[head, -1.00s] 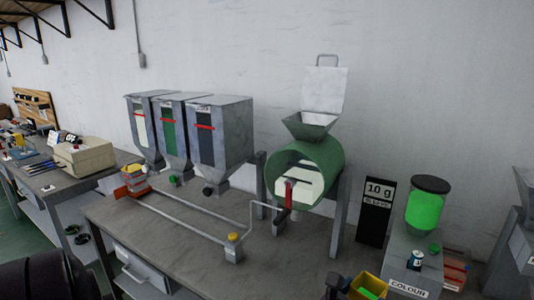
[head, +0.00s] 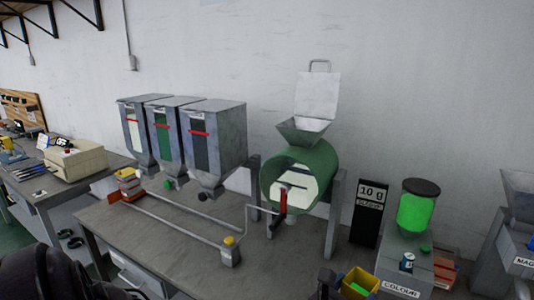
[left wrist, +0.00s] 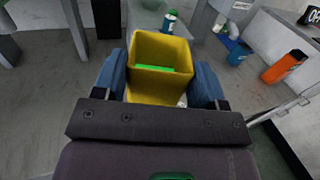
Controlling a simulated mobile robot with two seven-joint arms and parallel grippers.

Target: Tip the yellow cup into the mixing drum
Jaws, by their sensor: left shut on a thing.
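The yellow cup (head: 360,283) is at the bottom of the head view, right of centre, with green material inside. In the left wrist view the yellow cup (left wrist: 160,87) sits between the two blue fingers of my left gripper (left wrist: 163,88), which is shut on it. It looks upright. The green mixing drum (head: 318,160) stands on the bench in the head view. Its grey hopper (head: 304,131) is on top with the lid (head: 317,93) raised behind it. The cup is in front of and below the drum, to its right. My right gripper is not in view.
Three grey hoppers (head: 216,140) stand left of the drum above a rail (head: 175,212). Right of the drum are a black 10 g sign (head: 370,212) and the colour dispenser (head: 417,210) with its green container. The bench front (head: 165,245) is mostly bare.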

